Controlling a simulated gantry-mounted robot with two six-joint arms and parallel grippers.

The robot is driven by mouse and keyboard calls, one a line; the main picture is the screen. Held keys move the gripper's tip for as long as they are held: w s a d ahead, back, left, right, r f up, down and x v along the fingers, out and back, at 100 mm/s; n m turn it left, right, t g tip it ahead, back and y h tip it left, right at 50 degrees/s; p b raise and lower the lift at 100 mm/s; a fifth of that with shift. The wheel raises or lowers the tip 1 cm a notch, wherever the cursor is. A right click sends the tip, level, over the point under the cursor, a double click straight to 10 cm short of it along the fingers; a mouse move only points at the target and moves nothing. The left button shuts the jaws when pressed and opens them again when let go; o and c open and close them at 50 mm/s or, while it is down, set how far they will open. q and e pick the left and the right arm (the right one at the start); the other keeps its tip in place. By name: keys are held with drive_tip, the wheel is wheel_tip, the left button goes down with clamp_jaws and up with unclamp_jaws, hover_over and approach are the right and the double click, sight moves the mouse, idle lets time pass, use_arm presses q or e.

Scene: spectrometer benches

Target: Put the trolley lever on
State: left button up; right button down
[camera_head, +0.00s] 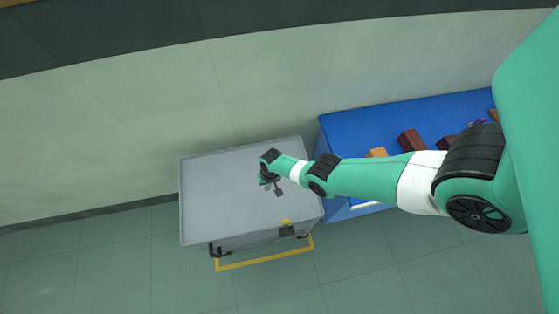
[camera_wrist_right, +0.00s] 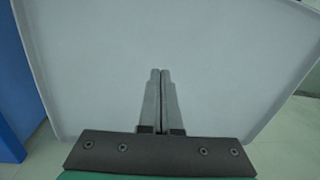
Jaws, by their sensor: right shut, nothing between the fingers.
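The grey trolley (camera_head: 215,195) stands in the lower middle of the head view, with a flat, bare top. At its front right edge is a small dark part with a yellow piece (camera_head: 286,222), perhaps the lever; it is too small to tell its position. My right gripper (camera_head: 279,191) is over the right half of the trolley top. In the right wrist view, the fingers of this gripper (camera_wrist_right: 160,72) are shut together with nothing between them, pointing over the bare trolley top (camera_wrist_right: 230,60). The lever does not show in that view. My left gripper is not in view.
A blue bench (camera_head: 345,125) stands right beside the trolley, with an orange block (camera_head: 377,152) and several brown blocks on it. My right arm passes over this bench. A yellow line (camera_head: 262,260) marks the floor in front of the trolley. Floor to the left is clear.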

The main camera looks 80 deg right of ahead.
drive_tip(key=r+m+g+y+p, duration=0.1)
drive_tip(key=r+g+p, duration=0.1)
drive_tip(key=p, duration=0.1)
hover_over(284, 211)
drive_tip(key=w+d, duration=0.1)
drive_tip(key=d, duration=0.1)
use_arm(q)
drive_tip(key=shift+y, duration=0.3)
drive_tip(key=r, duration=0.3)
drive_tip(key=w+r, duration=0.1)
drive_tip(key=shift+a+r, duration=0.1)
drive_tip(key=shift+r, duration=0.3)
use_arm(e)
drive_tip(key=shift+f, duration=0.35)
